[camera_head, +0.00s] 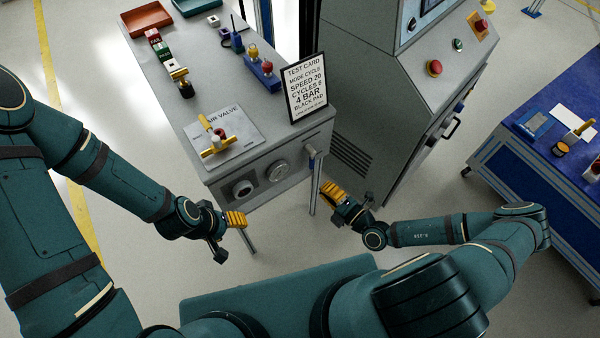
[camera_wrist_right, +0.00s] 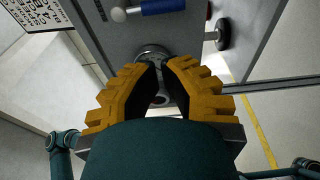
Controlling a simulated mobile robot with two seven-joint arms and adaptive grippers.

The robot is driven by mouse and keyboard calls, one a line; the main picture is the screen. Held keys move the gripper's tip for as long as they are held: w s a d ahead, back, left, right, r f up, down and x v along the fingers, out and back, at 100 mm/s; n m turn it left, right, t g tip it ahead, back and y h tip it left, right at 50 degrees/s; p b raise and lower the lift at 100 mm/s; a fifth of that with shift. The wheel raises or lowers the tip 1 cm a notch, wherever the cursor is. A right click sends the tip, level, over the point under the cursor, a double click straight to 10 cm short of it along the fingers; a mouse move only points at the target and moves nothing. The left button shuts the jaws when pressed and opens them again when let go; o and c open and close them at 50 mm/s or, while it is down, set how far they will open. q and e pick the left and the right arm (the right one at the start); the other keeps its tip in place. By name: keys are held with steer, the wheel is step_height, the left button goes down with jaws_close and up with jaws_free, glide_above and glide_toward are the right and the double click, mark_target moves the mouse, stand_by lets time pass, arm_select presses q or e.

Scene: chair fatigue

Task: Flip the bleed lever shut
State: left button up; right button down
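The workbench front (camera_head: 262,178) carries a round black-centred fitting (camera_head: 243,188), a round dial-like fitting (camera_head: 278,170) and a short pale handle (camera_head: 313,152) at its right end. I cannot tell for certain which part is the bleed lever. My right gripper (camera_head: 329,188) is just in front of the bench's right end. In the right wrist view its yellow fingers (camera_wrist_right: 162,66) stand slightly apart, with a round grey fitting (camera_wrist_right: 152,52) beyond the tips. A grey metal part shows in the gap; contact is unclear. My left gripper (camera_head: 240,219) is left of it, before the bench.
A yellow-handled air valve (camera_head: 216,143) sits on a plate on the bench top. A test card (camera_head: 306,87) stands at the bench's right edge. A grey control cabinet (camera_head: 375,125) is close on the right, and a blue table (camera_head: 515,150) stands farther right.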

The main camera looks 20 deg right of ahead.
mark_target(297, 161)
steer(key=shift+d+f+m, duration=0.1)
steer(key=shift+d+m, duration=0.15)
steer(key=shift+m, duration=0.05)
steer(key=shift+w, duration=0.1)
steer(key=b+x, duration=0.1)
steer(key=x, duration=0.9)
steer(key=shift+d, duration=0.1)
steer(key=shift+d+f+n+p, duration=0.1)
steer(key=shift+n+p, duration=0.2)
steer(key=shift+n, duration=0.1)
